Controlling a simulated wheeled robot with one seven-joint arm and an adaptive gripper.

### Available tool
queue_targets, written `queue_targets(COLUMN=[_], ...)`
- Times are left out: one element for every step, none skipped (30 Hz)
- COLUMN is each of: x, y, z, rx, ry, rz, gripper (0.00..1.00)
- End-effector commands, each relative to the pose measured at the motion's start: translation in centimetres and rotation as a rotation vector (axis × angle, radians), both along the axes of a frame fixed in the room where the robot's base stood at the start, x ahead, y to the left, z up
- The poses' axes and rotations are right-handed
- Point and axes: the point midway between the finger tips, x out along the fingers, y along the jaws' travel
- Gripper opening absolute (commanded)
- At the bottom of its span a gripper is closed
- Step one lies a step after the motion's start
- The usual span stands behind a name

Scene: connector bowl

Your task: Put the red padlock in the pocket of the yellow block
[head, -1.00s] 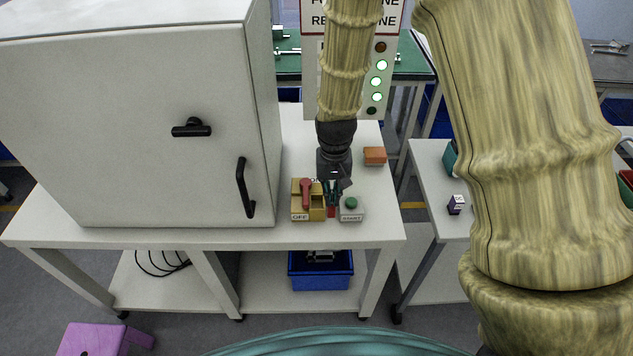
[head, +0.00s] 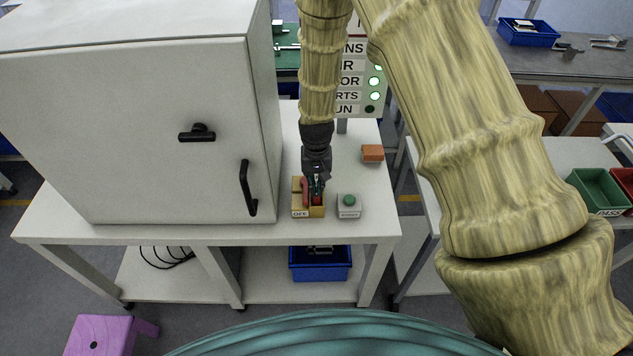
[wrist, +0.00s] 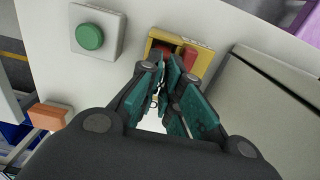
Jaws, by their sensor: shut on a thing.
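The yellow block (head: 300,213) sits on the white table, with a red lever (head: 305,190) and an OFF label on its left part. My gripper (head: 317,188) is above the block's right part, pointing down, shut on the red padlock (head: 318,198). The padlock is at the pocket side of the block, beside the lever. I cannot tell how deep it sits in the pocket. In the wrist view the yellow block (wrist: 205,52) is just beyond my fingertips (wrist: 172,68), which partly hide the padlock and pocket.
A grey box with a green button (head: 348,200) stands just right of the block. An orange block (head: 372,153) lies farther back. A large white cabinet (head: 130,130) stands close on the left. The table's front edge is near.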

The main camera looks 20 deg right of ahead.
Motion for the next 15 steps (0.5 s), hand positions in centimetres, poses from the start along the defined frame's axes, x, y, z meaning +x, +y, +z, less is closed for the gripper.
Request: queue_targets(x=[0.04,0.05,0.06,0.06,0.06,0.05,0.05,0.05,0.05,0.04,0.04,0.04,0.04,0.04,0.05], y=[0.0,0.0,-0.01,0.0,-0.01,0.0,0.0,0.0,0.0,0.0,-0.01,-0.01,0.0,0.0,0.0], z=[-0.02,-0.07,-0.11,-0.13,-0.13,-0.13,-0.13,-0.13,-0.16,-0.22,-0.29,-0.41,-0.48,-0.47,-0.41], rx=[0.0,0.0,0.001,0.0,0.0,0.0,0.0,-0.001,0.0,0.0,0.0,0.0,0.0,0.0,0.0], ry=[-0.001,-0.001,-0.001,-0.002,-0.002,-0.002,-0.002,-0.002,-0.001,-0.001,-0.001,-0.001,-0.001,-0.001,-0.001], rz=[0.0,0.0,0.0,0.0,0.0,0.0,0.0,0.0,0.0,0.0,0.0,0.0,0.0,0.0,0.0], gripper=[0.0,0.0,0.0,0.0,0.0,0.0,0.0,0.0,0.0,0.0,0.0,0.0,0.0,0.08,0.16])
